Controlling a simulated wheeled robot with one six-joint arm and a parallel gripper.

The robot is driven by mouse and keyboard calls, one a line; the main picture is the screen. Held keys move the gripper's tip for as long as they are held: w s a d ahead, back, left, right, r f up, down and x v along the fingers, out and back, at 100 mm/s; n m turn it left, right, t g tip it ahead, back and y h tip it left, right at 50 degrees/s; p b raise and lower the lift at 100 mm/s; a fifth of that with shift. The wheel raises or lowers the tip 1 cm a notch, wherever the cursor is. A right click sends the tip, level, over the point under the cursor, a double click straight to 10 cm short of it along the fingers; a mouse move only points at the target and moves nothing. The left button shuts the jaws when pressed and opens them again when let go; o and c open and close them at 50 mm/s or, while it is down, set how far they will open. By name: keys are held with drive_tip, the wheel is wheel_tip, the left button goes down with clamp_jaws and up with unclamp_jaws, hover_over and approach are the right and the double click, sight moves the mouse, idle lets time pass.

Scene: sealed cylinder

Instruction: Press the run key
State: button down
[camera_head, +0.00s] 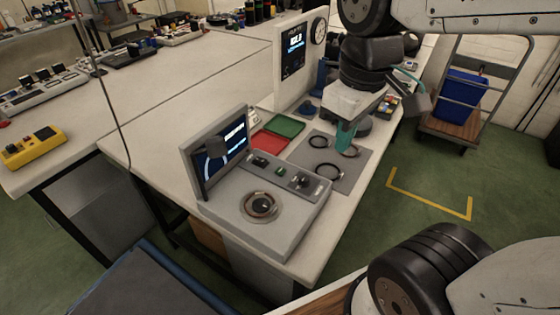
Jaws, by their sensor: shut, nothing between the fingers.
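A grey console (228,217) stands near the front of the white bench. It has an upright lit screen (222,152) at its back left and a round recess (260,206) in its top. A dark strip along the console's far edge carries small controls, among them a small green key (280,171); I cannot read any labels, so I cannot tell which is the run key. My gripper (345,140), with teal fingers, is shut and empty. It points down over the far part of the grey mat, behind and to the right of the console, apart from the controls.
Dark rings (325,171) lie on the grey mat (352,181). A red tray (270,144) and a green tray (285,126) lie left of the mat. A white panel with a screen and clock (319,30) stands behind. A blue crate (459,95) sits on a cart at right.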

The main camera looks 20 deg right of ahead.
drive_tip(key=w+a+f+n, duration=0.1)
drive_tip(key=w+f+n, duration=0.1)
drive_tip(key=w+n, duration=0.8)
drive_tip(key=n+g, duration=0.1)
drive_tip(key=n, duration=0.9)
hover_over(280, 170)
wheel_tip(280, 170, down, 5)
wheel_tip(280, 170, down, 14)
